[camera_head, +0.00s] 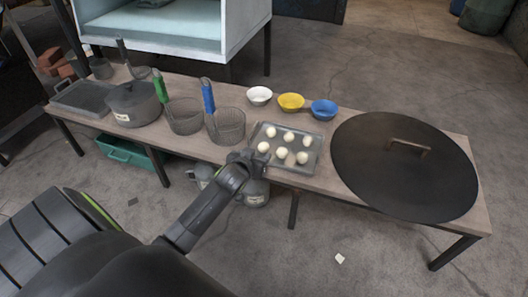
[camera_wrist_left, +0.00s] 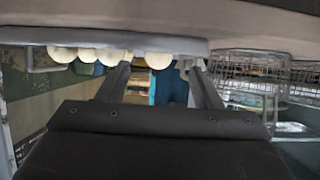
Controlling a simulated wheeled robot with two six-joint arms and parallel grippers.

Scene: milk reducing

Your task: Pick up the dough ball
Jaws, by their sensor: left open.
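Several pale, round dough balls (camera_head: 288,136) sit apart on a shallow grey tray (camera_head: 317,146) near the middle of the table. My left gripper (camera_head: 256,160) is at the tray's left front side, close to the nearest balls (camera_head: 263,147). In the left wrist view the scene looks upside down, with the tray (camera_wrist_left: 175,45) along the top and a row of balls below its edge. The left fingers (camera_wrist_left: 160,70) are spread apart there, and one ball (camera_wrist_left: 158,60) shows between them, apparently beyond the tips. Nothing is visibly held. My right gripper is not visible.
Wire baskets with a green handle (camera_head: 160,86) and a blue handle (camera_head: 208,97) stand left of the tray. White (camera_head: 259,95), yellow (camera_head: 291,102) and blue (camera_head: 323,109) bowls sit behind it. A large dark round lid (camera_head: 400,175) fills the right.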

